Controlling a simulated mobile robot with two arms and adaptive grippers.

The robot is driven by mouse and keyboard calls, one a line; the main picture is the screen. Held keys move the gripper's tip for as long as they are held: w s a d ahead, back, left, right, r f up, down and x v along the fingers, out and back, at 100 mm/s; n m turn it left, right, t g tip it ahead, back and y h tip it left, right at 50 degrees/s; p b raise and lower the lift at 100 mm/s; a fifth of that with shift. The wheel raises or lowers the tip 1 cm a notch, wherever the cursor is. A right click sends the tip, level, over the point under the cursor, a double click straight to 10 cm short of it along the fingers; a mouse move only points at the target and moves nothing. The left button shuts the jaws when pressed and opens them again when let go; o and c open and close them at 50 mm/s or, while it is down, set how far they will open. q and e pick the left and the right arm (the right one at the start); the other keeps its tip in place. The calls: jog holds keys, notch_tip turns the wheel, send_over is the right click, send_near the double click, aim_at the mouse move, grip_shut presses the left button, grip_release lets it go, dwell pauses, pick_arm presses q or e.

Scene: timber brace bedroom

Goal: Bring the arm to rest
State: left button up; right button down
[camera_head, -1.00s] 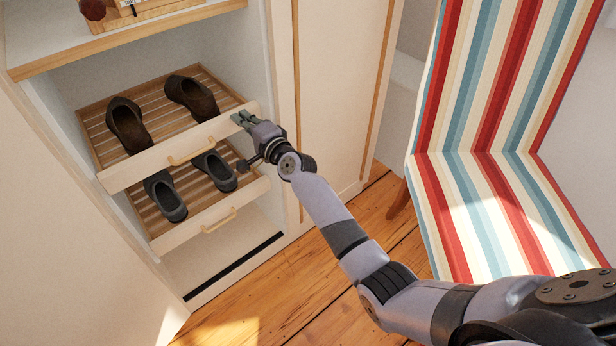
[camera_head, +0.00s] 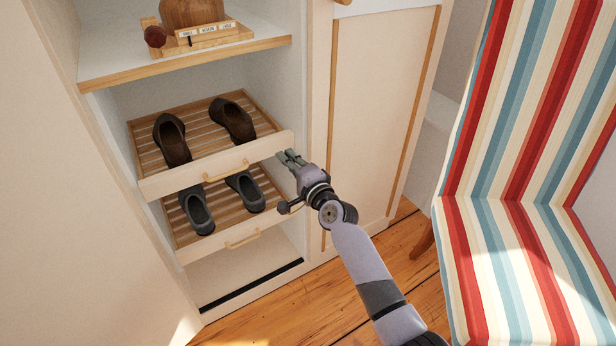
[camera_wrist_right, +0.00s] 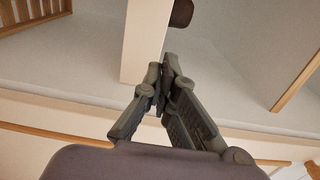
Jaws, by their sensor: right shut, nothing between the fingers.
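My right gripper (camera_head: 289,157) is shut and empty. In the head view its fingertips are by the right end of the upper drawer front (camera_head: 215,166); I cannot tell whether they touch it. The right wrist view shows the closed fingers (camera_wrist_right: 165,75) close to a pale board end (camera_wrist_right: 146,40). My right arm (camera_head: 365,265) reaches in from the lower right. My left gripper is not in view.
Dark brown shoes (camera_head: 233,120) sit on the upper slatted rack, grey shoes (camera_head: 197,210) on the lower one. A shelf (camera_head: 190,62) with wooden items is above. A striped chair (camera_head: 510,230) stands at right. Wooden floor (camera_head: 400,262) shows between.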

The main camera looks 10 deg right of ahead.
pick_arm(q)
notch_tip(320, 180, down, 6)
jog(key=p, duration=0.1)
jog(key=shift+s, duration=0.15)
pick_arm(e)
jog(key=v, duration=0.7)
jog(key=shift+s, duration=0.3)
